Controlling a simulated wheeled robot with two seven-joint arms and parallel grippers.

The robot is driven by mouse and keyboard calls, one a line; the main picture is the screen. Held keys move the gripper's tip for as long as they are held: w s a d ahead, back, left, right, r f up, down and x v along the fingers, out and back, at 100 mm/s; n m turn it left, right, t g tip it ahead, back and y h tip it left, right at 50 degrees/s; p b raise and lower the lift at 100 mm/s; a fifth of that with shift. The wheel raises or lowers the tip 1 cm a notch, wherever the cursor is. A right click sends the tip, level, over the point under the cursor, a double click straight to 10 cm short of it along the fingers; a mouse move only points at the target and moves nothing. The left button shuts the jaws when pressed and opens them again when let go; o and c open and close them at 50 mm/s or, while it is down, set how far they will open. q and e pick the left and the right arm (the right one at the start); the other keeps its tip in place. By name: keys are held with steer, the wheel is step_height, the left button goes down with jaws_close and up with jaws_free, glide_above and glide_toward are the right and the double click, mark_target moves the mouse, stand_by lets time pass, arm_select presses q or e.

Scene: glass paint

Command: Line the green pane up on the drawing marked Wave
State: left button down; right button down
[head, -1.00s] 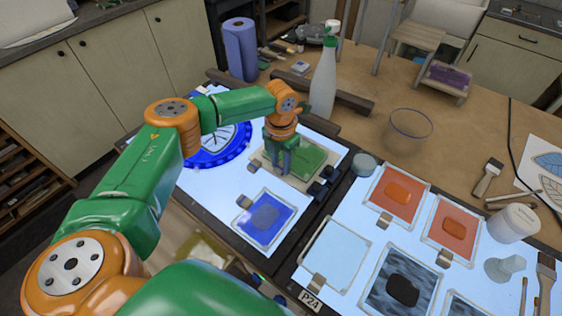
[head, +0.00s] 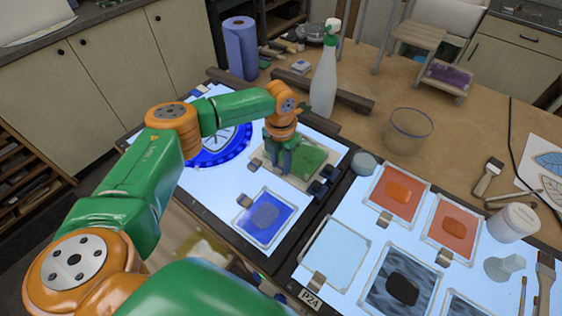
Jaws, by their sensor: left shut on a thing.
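The green pane (head: 310,159) lies on or just above a pale board (head: 319,179) on the left light panel, near its right side. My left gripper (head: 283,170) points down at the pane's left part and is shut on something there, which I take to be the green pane. The arm and fingers hide part of the pane's left side. No label reading Wave can be made out, and any drawing under the pane is hidden. My right gripper is not in view.
A blue pane (head: 265,217) lies nearer on the same panel; a round blue piece (head: 226,146) lies behind the arm. Dark blocks (head: 322,186) stand right of the board. Orange panes (head: 400,193) lie on the right panel. A spray bottle (head: 323,85) and glass bowl (head: 408,130) stand behind.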

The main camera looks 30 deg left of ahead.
arm_select(q)
steer(key=shift+f, duration=0.1)
steer(key=c, duration=0.5)
jaws_free()
